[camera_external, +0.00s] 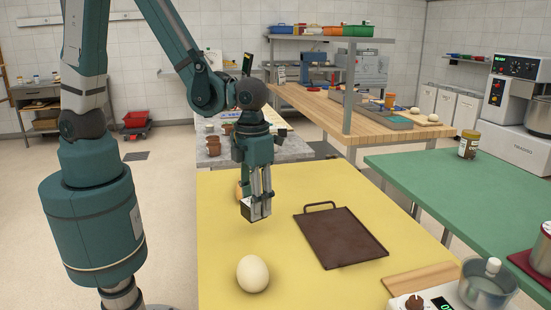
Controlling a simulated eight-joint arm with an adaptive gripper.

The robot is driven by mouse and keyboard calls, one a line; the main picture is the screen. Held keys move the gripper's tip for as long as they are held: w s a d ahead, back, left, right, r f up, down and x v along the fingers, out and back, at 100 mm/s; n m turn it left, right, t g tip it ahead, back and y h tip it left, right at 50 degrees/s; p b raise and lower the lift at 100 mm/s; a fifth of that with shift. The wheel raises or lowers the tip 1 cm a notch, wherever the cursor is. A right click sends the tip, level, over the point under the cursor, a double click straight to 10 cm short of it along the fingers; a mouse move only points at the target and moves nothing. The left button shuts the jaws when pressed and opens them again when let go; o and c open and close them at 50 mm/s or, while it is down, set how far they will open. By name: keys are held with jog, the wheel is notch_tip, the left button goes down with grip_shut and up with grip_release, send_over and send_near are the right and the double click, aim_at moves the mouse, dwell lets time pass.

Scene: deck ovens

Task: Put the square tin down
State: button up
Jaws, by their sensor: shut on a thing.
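My gripper (258,194) points down over the far left part of the yellow table (310,284) and is shut on the square tin (259,212). The tin is small, with a pale rim or side and a dark part, and sits between the fingertips. It looks close to the tabletop; I cannot tell whether it touches. The fingers hide part of it.
A dark brown tray (341,238) with a loop handle lies right of the tin. A cream round ball (252,274) sits in front. An orange-tan thing (239,190) is partly hidden behind my gripper. A wooden board (424,279) lies at the right front. Bare yellow surface lies between them.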

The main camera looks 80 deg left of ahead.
jog(key=shift+f+b, duration=0.35)
jog(key=shift+f, duration=1.7)
jog(key=shift+f, duration=0.2)
jog(key=o, duration=1)
jog(key=shift+r, duration=0.25)
jog(key=shift+r+p, duration=0.9)
jog(key=shift+r, duration=5.05)
